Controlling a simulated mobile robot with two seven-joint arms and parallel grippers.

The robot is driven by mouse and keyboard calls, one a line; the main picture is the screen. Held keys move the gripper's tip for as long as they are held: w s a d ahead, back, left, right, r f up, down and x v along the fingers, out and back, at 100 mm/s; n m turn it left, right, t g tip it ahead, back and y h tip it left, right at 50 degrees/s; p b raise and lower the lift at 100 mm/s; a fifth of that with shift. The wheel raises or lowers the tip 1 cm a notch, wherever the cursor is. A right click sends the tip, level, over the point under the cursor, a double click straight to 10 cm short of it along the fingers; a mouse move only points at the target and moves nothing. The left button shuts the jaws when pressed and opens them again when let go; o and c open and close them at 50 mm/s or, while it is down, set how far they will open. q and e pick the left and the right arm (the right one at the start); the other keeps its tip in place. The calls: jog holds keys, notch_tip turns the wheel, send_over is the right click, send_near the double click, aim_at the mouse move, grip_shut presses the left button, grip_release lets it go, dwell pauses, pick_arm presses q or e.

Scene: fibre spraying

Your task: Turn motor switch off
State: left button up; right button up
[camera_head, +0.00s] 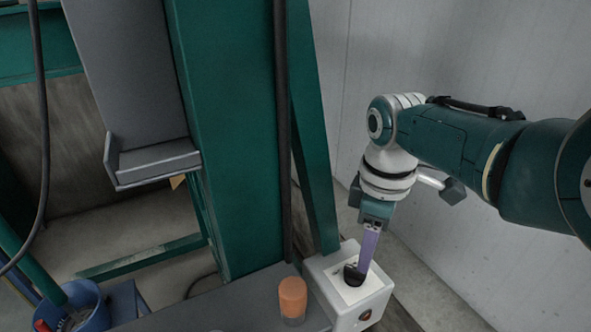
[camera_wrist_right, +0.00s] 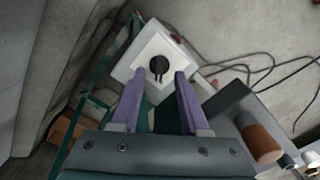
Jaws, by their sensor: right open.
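The motor switch is a black rotary knob (camera_head: 353,275) on the white top plate of a pale box (camera_head: 322,276). In the right wrist view the knob (camera_wrist_right: 158,66) sits just beyond the fingertips, near the middle of the box top. My right gripper (camera_head: 364,266) has purple fingers pointing down at the knob. In the right wrist view its fingers (camera_wrist_right: 160,78) are apart with the knob beyond the gap between them; I cannot tell whether they touch it. My left gripper is not in view.
An orange-capped jar (camera_head: 292,298) stands on the grey surface left of the box. A green post (camera_head: 225,130) rises behind. A blue bucket (camera_head: 92,300) is at lower left.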

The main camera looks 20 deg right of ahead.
pick_arm(q)
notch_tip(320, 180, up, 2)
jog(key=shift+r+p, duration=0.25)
jog(key=shift+p, duration=0.5)
pick_arm(e)
notch_tip(320, 180, up, 5)
jog(key=shift+f, duration=0.1)
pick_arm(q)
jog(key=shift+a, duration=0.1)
